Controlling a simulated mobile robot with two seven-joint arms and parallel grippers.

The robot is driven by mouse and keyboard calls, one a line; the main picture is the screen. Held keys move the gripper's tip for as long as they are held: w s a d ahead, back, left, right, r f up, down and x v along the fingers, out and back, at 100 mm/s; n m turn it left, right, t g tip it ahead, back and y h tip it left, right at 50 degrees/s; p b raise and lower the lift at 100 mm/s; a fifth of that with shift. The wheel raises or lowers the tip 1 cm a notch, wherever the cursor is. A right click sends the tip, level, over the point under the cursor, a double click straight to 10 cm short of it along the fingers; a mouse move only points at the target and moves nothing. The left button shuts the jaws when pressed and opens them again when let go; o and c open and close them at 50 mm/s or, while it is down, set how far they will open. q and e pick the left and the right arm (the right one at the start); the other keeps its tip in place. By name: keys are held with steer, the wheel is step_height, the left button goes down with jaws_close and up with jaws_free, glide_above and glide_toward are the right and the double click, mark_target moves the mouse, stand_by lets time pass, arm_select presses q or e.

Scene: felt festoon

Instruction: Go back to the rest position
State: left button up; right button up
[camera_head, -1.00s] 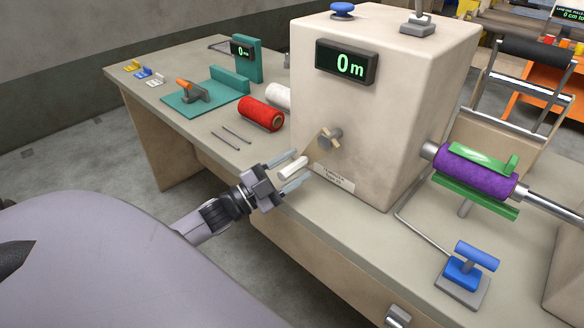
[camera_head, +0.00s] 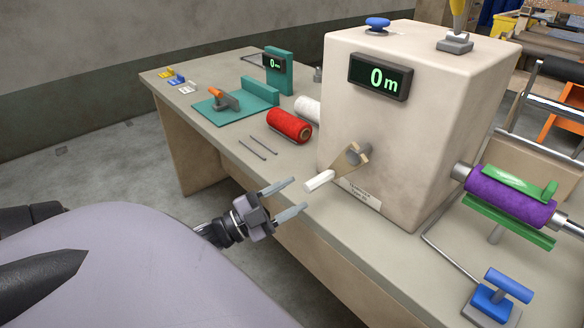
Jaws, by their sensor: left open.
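My left gripper (camera_head: 290,200) is open and empty, its two fingers pointing right. It is in front of the table's front edge, just left of the white crank handle (camera_head: 320,181) and apart from it. The crank is on the front of a big beige machine (camera_head: 415,130) with a display (camera_head: 380,77) reading 0 m. A purple roll (camera_head: 508,197) with green bars sits on a shaft at the machine's right side. My right gripper is not in view.
A table (camera_head: 215,140) carries a red spool (camera_head: 290,126), a white spool (camera_head: 307,110), two thin rods (camera_head: 262,145) and a teal fixture (camera_head: 240,106). A blue-handled block (camera_head: 495,297) is at the lower right. Floor left of the table is clear.

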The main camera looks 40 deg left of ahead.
arm_select(q)
steer(key=shift+f, duration=0.1)
stand_by(0.3)
steer(key=s+d+f+n+g+y, duration=0.2)
steer(key=s+d+f+n+g, duration=0.2)
steer(key=d+f, duration=0.4)
steer(key=s+d+f+n+g+y, duration=0.3)
steer(key=s+d+f+n+g, duration=0.2)
steer(key=f, duration=0.6)
steer(key=s+d+n, duration=0.2)
steer(key=s+d, duration=0.1)
steer(key=d, duration=0.1)
steer(key=shift+f, duration=0.2)
steer(key=shift+s, duration=0.1)
stand_by(0.7)
